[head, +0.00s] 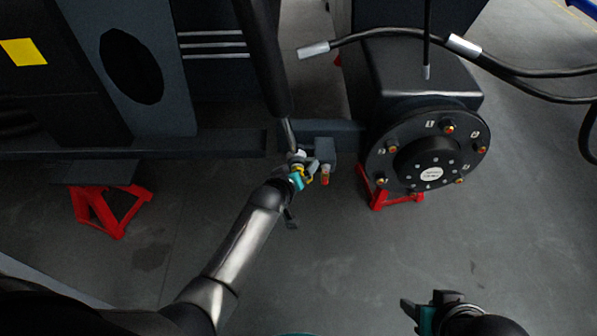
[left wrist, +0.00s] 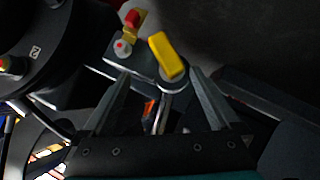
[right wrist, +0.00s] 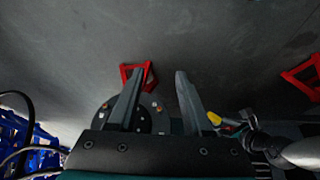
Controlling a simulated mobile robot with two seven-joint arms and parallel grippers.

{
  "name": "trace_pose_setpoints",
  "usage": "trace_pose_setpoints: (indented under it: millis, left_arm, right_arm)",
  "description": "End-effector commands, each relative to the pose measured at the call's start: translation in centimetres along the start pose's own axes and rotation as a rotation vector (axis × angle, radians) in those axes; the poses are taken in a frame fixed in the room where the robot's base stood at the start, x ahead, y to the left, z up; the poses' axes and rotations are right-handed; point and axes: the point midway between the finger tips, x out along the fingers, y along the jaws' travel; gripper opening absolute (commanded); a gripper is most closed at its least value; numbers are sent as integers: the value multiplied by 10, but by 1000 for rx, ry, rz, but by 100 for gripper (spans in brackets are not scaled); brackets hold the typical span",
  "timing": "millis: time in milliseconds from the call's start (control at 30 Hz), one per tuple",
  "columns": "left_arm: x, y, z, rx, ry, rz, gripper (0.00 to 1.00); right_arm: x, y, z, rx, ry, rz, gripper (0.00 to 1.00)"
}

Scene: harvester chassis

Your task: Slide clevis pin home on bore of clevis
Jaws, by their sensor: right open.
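The clevis (left wrist: 172,88), a grey rounded end at the foot of the cylinder rod (head: 290,134), sits beside a dark block (head: 322,150). A yellow handle, which looks like the clevis pin's (left wrist: 167,55), stands at the clevis in the left wrist view; how deep the pin sits in the bore cannot be seen. It also shows small in the head view (head: 310,171). My left gripper (left wrist: 160,78) is at the clevis, its fingers apart either side of the yellow handle, with visible gaps. My right gripper (head: 424,306) is open and empty, low and away from the clevis.
A red-tipped fitting (head: 325,177) sticks out of the block close to my left gripper. A round wheel hub (head: 430,158) stands to the right, with a red stand (head: 374,190) below it. Another red stand (head: 104,212) is at left. Hoses (head: 390,32) hang above. The front floor is clear.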

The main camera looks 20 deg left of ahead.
Motion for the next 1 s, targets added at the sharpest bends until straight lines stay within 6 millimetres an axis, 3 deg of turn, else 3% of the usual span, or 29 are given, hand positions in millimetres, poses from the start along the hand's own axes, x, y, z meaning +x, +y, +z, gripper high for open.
trace_pose_setpoints:
  millis: [367, 633, 800, 1000]
  left_arm:
    - [0, -1, 2, -1, -5, -3, 100]
    - [0, -1, 2, -1, -3, -2, 100]
    - [-32, 1, -1, -1, -5, -3, 100]
    - [-46, 0, 0, 0, -3, -2, 100]
  right_arm:
    - [0, -2, -3, -2, 17, -4, 50]
    - [-2, -16, -25, -15, 159, -41, 50]
    - [-2, 2, -2, 2, -31, 2, 50]
    - [25, -1, 10, -2, -62, -3, 50]
